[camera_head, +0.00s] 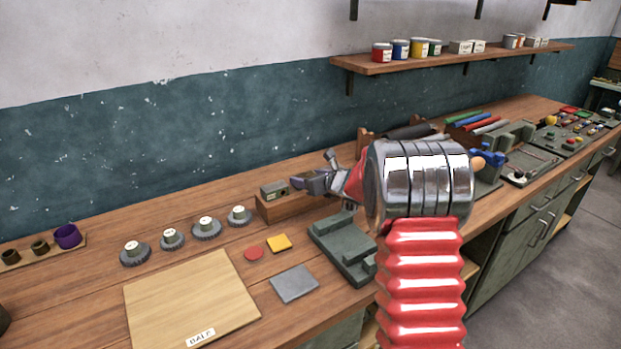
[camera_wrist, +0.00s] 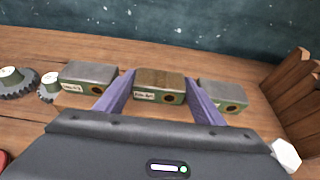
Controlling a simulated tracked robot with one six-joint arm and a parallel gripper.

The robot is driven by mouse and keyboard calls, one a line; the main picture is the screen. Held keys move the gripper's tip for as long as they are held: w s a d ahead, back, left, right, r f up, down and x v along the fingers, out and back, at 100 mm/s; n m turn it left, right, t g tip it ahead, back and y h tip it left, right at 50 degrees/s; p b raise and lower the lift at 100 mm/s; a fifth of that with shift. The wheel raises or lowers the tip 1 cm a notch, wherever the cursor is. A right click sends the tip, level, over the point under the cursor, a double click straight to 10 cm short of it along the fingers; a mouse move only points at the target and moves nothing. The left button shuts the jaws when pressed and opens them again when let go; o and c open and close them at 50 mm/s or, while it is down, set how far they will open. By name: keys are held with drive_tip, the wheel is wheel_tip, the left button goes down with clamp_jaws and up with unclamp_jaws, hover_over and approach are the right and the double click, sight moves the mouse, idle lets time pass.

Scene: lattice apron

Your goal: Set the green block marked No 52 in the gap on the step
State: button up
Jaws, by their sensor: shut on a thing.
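My gripper (camera_wrist: 163,92) is shut on the middle block (camera_wrist: 160,96), which has a brown top, a green front, a pale label and a dark round hole. The label is too small to read. The held block is between and roughly in line with a left block (camera_wrist: 88,72) and a right block (camera_wrist: 224,91), both grey-topped with green fronts. I cannot tell whether its underside touches the wooden step (camera_head: 281,209). In the head view, my gripper (camera_head: 300,184) is over the step and hides most of the row; the left block (camera_head: 273,189) shows.
Several round knobbed pieces (camera_head: 207,227) stand left of the step. A red disc (camera_head: 253,253), a yellow square (camera_head: 279,243) and a grey plate (camera_head: 294,283) lie in front. A dark grey fixture (camera_head: 340,245) is near, and a wooden rack (camera_wrist: 294,90) stands at right.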

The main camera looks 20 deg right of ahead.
drive_tip(key=o, duration=1.4)
drive_tip(key=shift+f, duration=0.1)
drive_tip(key=shift+o, duration=0.2)
drive_tip(key=shift+s, duration=0.1)
drive_tip(key=shift+s+d+r, duration=0.1)
drive_tip(key=shift+s+r, duration=0.3)
drive_tip(key=shift+s, duration=0.15)
drive_tip(key=v, duration=1)
drive_tip(key=shift+s, duration=0.3)
drive_tip(key=shift+r, duration=0.2)
